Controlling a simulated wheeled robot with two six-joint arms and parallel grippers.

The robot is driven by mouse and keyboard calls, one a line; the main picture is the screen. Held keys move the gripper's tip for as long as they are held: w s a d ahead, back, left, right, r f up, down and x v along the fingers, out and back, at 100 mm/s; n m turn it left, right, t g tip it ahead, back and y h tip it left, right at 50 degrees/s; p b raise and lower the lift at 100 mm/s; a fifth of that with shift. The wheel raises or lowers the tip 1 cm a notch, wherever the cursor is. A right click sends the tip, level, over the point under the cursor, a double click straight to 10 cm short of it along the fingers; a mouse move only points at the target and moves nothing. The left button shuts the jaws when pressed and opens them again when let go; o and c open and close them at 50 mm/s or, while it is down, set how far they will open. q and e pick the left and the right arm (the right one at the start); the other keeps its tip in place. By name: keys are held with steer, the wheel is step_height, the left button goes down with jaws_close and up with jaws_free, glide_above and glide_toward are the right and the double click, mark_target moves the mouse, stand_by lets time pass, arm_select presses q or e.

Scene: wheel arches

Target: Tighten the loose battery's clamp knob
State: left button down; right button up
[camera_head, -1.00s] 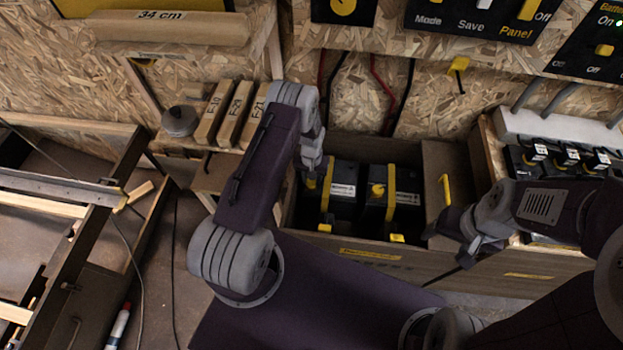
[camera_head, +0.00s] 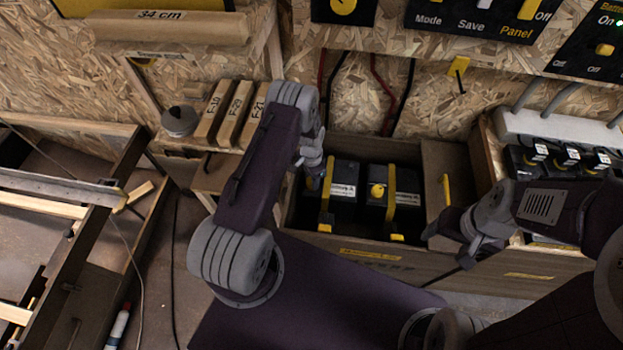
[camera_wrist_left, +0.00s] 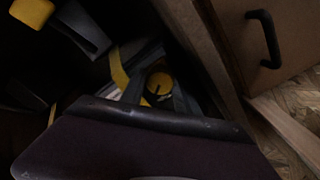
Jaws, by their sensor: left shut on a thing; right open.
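Two black batteries sit side by side in a wooden box: the left battery (camera_head: 344,190) and the right battery (camera_head: 408,186), each with a yellow strap over it. The right battery's yellow knob (camera_head: 377,190) is in plain view. My left gripper (camera_head: 313,181) reaches down at the left battery's left end, and its knob is mostly hidden there in the head view. In the left wrist view a round yellow knob (camera_wrist_left: 159,83) with a dark slot lies between the gripper's fingers, which are shut on it. My right gripper (camera_head: 464,246) is open and empty, right of the batteries.
The box's front wall (camera_head: 372,254) has a yellow label. A wooden panel with a yellow handle (camera_head: 446,190) stands right of the batteries. Labelled wooden blocks (camera_head: 231,112) are at the left. Red and black cables hang behind the box.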

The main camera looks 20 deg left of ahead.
arm_select(q)
steer(key=shift+m, duration=0.4)
steer(key=c, duration=0.9)
jaws_free()
step_height(320, 180, up, 9)
steer(key=shift+r+p, duration=0.1)
steer(key=shift+p, duration=0.95)
